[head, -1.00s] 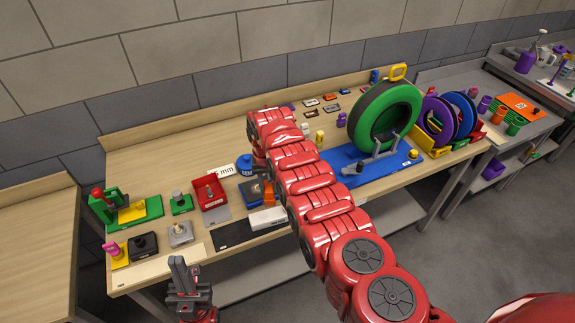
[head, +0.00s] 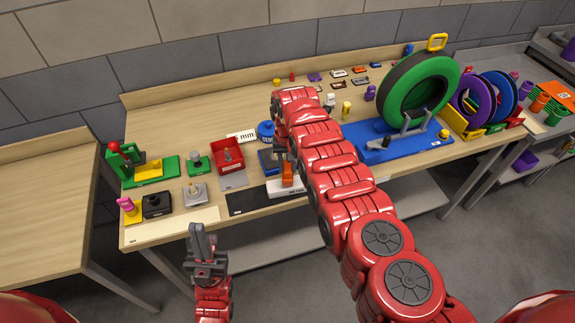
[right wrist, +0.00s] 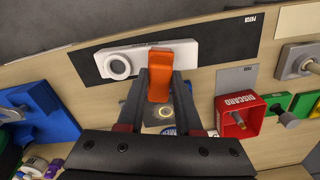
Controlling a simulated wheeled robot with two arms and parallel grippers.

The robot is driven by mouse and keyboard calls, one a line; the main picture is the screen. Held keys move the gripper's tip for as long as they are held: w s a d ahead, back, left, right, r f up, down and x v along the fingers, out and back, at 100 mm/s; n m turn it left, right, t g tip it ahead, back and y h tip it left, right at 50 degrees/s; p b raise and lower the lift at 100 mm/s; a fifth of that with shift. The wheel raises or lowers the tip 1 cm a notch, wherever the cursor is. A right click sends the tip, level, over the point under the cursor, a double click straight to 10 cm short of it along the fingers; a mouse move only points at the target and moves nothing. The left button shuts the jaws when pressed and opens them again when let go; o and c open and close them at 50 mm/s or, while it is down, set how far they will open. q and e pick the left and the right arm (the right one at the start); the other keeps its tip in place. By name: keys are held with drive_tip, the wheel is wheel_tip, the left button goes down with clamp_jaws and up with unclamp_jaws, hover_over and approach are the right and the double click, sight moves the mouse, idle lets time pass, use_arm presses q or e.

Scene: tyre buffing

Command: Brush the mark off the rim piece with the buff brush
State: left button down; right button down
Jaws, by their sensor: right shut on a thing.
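My right gripper (right wrist: 160,90) is shut on an orange block-like piece, which I take to be the buff brush (right wrist: 159,72); it also shows in the head view (head: 287,173). Its lower end is hidden. I cannot tell whether this is the rim piece, and no mark is clear.
A red discard bin (head: 229,155) and a blue can (head: 265,132) stand near the right gripper. A green tyre (head: 440,82) stands on a blue base (head: 430,136) to the right. Small fixtures, including a black block (head: 156,205), crowd the left end. The back-left bench top is clear.

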drive_tip(key=shift+f+b, duration=1)
idle(0.4)
drive_tip(key=shift+s+a+r+b, duration=0.15)
drive_tip(key=shift+a+b, duration=0.15)
drive_tip(key=shift+a, duration=0.35)
drive_tip(key=shift+s+a+f+b, duration=0.15)
drive_tip(key=shift+a+b, duration=0.15)
drive_tip(key=shift+a, duration=0.35)
drive_tip(key=shift+s+a+r+b, duration=0.15)
drive_tip(key=shift+a+b, duration=0.15)
drive_tip(key=shift+a, duration=0.35)
drive_tip(key=shift+d, duration=0.45)
drive_tip(key=shift+w+d+f+p, duration=0.2)
drive_tip(key=shift+d+p, duration=0.1)
drive_tip(key=shift+d, duration=0.5)
drive_tip(key=shift+w+d+f+p, duration=0.15)
drive_tip(key=shift+d+p, duration=0.1)
drive_tip(key=shift+d, duration=0.55)
drive_tip(key=shift+s, duration=0.1)
